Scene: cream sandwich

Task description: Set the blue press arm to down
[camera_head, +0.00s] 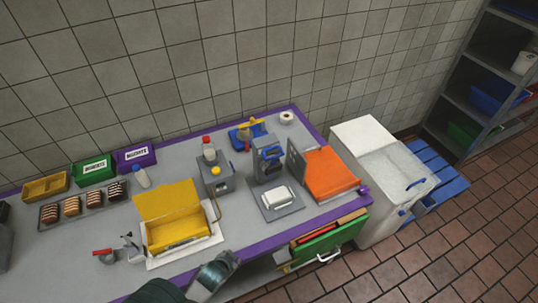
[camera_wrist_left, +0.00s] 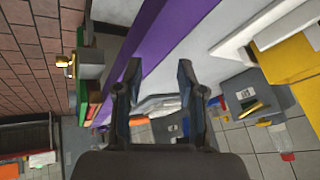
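The press (camera_head: 265,170) is a grey upright stand on the counter, with blue parts (camera_head: 271,153) at its head. These sit high above the grey base plate, but the arm's exact angle is too small to tell. A white block (camera_head: 279,198) lies on the plate. My left arm comes in at the bottom of the head view, and its gripper (camera_head: 231,258) is at the counter's front edge, in front of the press and apart from it. In the left wrist view my left gripper (camera_wrist_left: 160,72) is open, with nothing between its fingers. My right gripper is not in view.
A yellow open box (camera_head: 170,215) stands left of the press, and a grey dispenser (camera_head: 215,175) is closer beside it. An orange-topped unit (camera_head: 330,173) with a raised grey plate stands right of it. A green drawer (camera_head: 325,245) sticks out below the purple counter edge (camera_head: 345,208).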

